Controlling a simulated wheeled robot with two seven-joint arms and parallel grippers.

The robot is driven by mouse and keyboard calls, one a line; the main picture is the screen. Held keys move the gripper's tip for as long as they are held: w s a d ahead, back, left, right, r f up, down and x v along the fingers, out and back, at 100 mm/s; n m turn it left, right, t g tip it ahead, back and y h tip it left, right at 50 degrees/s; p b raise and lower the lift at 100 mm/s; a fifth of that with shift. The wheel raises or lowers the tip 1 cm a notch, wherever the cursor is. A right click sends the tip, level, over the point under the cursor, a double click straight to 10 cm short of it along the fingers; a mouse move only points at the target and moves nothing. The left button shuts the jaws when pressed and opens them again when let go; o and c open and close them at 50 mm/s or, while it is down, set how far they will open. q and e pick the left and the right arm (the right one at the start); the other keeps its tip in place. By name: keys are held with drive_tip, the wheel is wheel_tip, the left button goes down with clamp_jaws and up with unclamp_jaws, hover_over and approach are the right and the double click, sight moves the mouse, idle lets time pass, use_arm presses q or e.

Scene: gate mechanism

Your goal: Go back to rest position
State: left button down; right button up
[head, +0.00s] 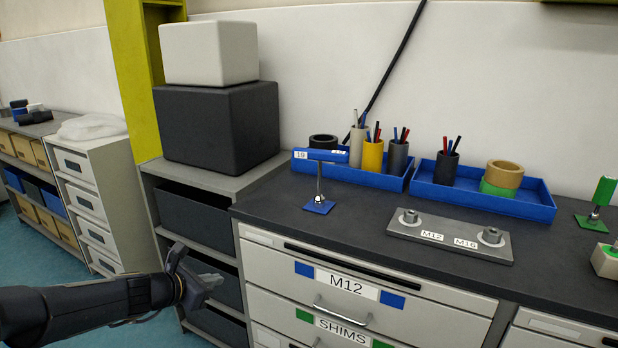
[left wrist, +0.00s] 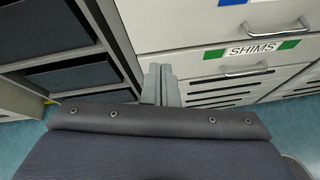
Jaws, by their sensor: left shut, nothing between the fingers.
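My left gripper (head: 198,280) comes in from the lower left in the head view. It is shut and empty, held in front of the shelf unit and to the left of the drawer cabinet. In the left wrist view its two fingers (left wrist: 160,84) lie together, pointing toward the cabinet's left edge. A blue-handled gate mechanism (head: 319,185) stands on the dark countertop (head: 280,208), with its handle lying level. My right gripper is in neither view.
The cabinet has an M12 drawer (head: 390,310) with a bar handle and a SHIMS drawer below. A grey plate (head: 452,237) with M12 and M16 posts lies on the counter. Blue trays (head: 480,201) hold pen cups. Open shelves (head: 190,215) are near my left gripper.

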use_arm(q)
drive_tip(key=s+d+r+m+g+h+p, duration=0.1)
drive_tip(key=s+d+r+m+h, duration=0.1)
drive_tip(key=s+d+r+m, duration=0.5)
drive_tip(key=s+f+m+g+y+p, duration=0.2)
drive_tip(key=s+m+g+y, duration=0.1)
drive_tip(key=s+m, duration=1.6)
drive_tip(key=s+g, duration=0.1)
drive_tip(key=s, duration=0.7)
drive_tip(key=shift+s+m, duration=0.15)
drive_tip(key=shift+m, duration=0.15)
drive_tip(key=shift+a, duration=0.1)
